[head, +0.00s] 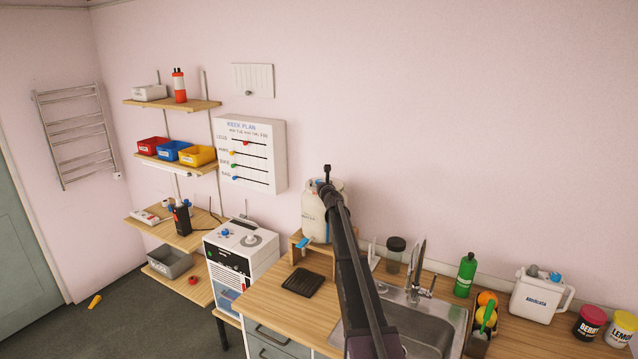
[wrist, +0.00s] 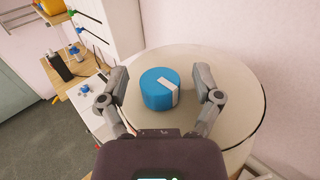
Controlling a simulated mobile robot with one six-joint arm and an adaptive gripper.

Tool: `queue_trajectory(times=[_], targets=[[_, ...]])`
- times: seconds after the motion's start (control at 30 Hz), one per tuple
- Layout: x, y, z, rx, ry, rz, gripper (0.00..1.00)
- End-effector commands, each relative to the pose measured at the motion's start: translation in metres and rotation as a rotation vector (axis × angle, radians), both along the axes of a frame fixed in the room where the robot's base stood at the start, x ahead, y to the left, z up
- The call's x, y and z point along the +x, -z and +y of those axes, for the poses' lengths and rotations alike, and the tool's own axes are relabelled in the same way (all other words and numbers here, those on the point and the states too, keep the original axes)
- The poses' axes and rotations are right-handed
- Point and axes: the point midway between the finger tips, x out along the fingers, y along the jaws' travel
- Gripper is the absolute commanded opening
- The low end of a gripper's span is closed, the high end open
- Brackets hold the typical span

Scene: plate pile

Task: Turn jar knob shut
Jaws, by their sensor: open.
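The cream jar (head: 312,218) stands on a small wooden stand (head: 322,261) against the back wall. Its round cream top (wrist: 235,110) fills much of the wrist view. The blue knob (wrist: 158,91), a short cylinder with a pale stripe across it, sits on that top. The stripe runs slantwise, from upper left to lower right. My gripper (wrist: 161,76) is open, with one finger on each side of the knob and a visible gap to it on both sides. In the head view my arm reaches over the jar and hides the knob.
A blue tap (head: 303,243) shows low on the jar. A dark jar (head: 395,254), the sink (head: 420,315) and its faucet (head: 419,280) are to the right. A black mat (head: 303,282) lies on the counter in front. A white cabinet (head: 241,255) stands to the left.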

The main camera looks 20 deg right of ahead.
Motion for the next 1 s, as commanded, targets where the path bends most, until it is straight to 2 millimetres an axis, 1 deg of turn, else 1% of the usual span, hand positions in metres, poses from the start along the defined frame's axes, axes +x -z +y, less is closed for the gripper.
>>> queue_trajectory(times=[0.1,0.13,0.17,0.2,0.27,0.3,0.37,0.4,0.73,1.0], targets=[[-0.0002,0.0000,0.0002,0.000,0.000,0.000,0.82],[-0.0002,0.0000,0.0002,0.000,0.000,0.000,0.79],[-0.0002,0.0000,0.0003,0.000,0.000,0.000,0.70],[-0.0002,0.0000,0.0003,0.000,0.000,0.000,0.58],[-0.0001,0.0000,0.0004,0.000,0.000,0.000,0.41],[-0.0002,0.0000,0.0004,0.000,0.000,0.000,0.29],[-0.0001,0.0000,0.0004,0.000,0.000,0.000,0.11],[-0.0001,0.0000,0.0004,0.000,0.000,0.000,0.00],[0.0000,-0.0001,0.0008,0.000,0.012,0.000,0.00],[0.0004,-0.0001,0.0013,0.000,0.090,0.000,0.00]])
